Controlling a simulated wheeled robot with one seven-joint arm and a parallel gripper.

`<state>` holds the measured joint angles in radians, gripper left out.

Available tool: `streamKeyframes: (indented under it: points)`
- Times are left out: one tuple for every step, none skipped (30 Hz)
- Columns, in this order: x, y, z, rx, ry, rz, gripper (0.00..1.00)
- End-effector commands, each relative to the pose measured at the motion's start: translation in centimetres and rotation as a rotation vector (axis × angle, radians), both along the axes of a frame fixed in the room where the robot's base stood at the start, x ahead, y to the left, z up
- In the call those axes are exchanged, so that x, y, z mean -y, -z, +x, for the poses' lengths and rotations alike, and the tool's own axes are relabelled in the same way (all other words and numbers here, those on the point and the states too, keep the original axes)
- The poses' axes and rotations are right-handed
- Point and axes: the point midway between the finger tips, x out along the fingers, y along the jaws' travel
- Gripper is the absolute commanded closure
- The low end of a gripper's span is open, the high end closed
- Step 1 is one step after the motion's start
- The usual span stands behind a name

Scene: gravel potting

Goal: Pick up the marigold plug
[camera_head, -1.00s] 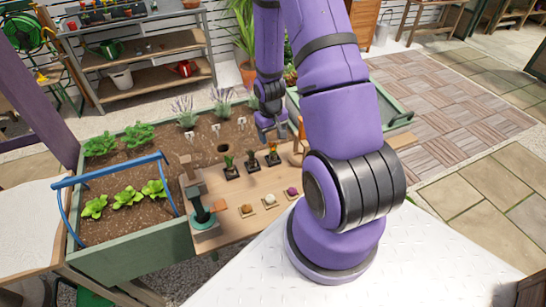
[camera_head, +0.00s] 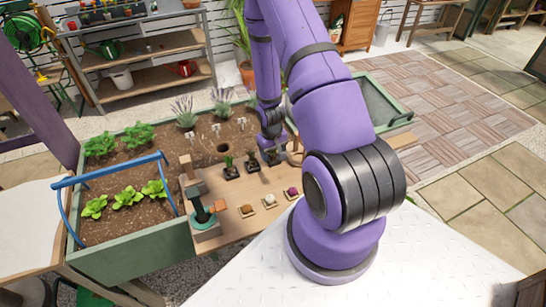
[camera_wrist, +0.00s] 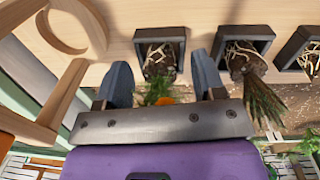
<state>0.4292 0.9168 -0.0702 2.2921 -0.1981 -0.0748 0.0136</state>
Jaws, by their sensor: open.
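The marigold plug shows in the wrist view as a root ball (camera_wrist: 161,60) in a dark square holder, with green leaves and an orange bloom partly hidden behind my gripper's palm. My gripper (camera_wrist: 162,80) is open, one finger on each side of the plug, with gaps visible between fingers and root ball. In the head view my gripper (camera_head: 272,157) is low over the right end of the plug row and mostly hides the marigold there.
Two other plugs stand in dark holders beside it, one close by (camera_head: 252,162) and one farther left (camera_head: 230,168). Small tiles with coloured balls (camera_head: 268,200) lie in front on the wooden board. A wooden ring-shaped item (camera_wrist: 75,25) is close to the left finger.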

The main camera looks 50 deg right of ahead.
Motion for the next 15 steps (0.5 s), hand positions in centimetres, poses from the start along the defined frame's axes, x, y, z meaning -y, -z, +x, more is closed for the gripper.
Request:
streamKeyframes:
  points:
    - [0.01,0.17,0.0,0.0,0.0,0.0,0.37]
    - [0.02,0.21,-0.01,0.0,0.0,0.0,0.37]
    - [0.02,0.24,0.0,0.0,0.0,0.0,0.37]
    - [0.02,0.24,0.0,0.0,0.0,0.0,0.37]
    - [0.02,0.24,0.0,0.0,0.0,0.0,0.37]
    - [0.03,0.23,0.0,0.001,0.0,0.0,0.37]
    - [0.02,0.23,0.0,0.0,0.0,0.0,0.37]
    - [0.02,0.22,0.0,0.001,0.0,0.0,0.37]
    - [0.03,0.22,0.0,0.0,0.0,0.0,0.44]
    - [0.03,0.22,0.0,0.0,0.0,0.0,0.51]
    - [0.02,0.22,0.0,0.0,0.0,0.0,0.57]
    - [0.03,0.22,0.0,0.0,0.0,0.0,0.67]
    - [0.03,0.22,0.0,0.0,0.0,0.0,0.73]
    - [0.03,0.21,0.0,0.0,0.0,0.0,0.73]
    - [0.03,0.21,-0.01,0.0,0.0,0.0,0.73]
